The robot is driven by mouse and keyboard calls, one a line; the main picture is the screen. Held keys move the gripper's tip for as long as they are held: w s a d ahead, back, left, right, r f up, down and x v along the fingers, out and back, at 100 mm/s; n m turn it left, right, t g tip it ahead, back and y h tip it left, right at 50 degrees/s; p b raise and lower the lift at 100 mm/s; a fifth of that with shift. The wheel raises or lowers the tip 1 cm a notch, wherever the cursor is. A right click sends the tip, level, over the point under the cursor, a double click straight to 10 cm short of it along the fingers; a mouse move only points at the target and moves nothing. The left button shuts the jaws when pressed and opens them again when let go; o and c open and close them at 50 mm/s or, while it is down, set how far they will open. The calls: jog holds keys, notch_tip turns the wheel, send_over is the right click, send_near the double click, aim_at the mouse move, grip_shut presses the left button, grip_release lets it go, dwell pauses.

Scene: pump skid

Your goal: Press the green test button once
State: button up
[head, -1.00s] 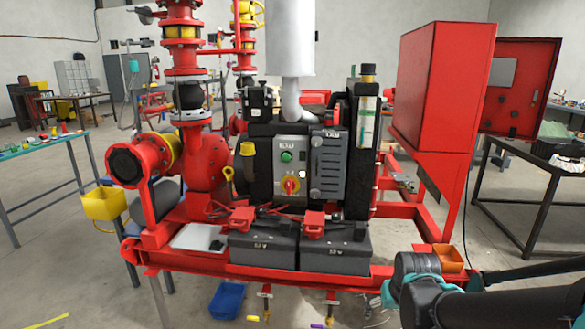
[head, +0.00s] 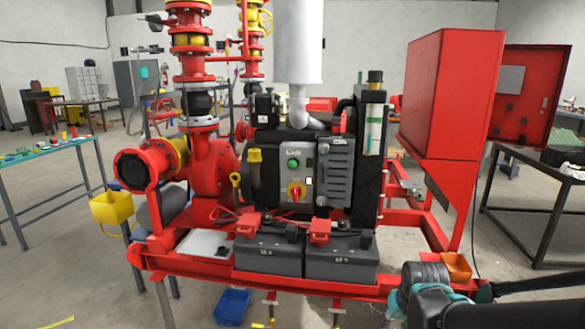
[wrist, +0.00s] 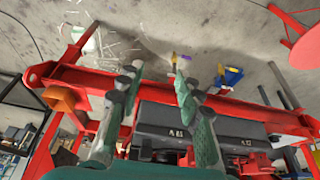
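The green test button (head: 293,163) is a small round button high on a light grey control panel (head: 307,174) on the pump skid. Nothing covers the button in the head view. My gripper (wrist: 158,75) shows in the wrist view with its two fingers apart and nothing between them. It is over the skid's front side and away from the button. The button cannot be made out in the wrist view.
Two dark batteries (head: 268,256) with red terminal covers stand below the panel on the red skid frame (head: 165,262). A large red cabinet (head: 450,95) rises at the right. An orange bin (head: 456,267) sits at the frame's right corner. A blue bin (head: 231,306) lies on the floor.

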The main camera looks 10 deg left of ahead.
grip_shut()
dwell(1.2)
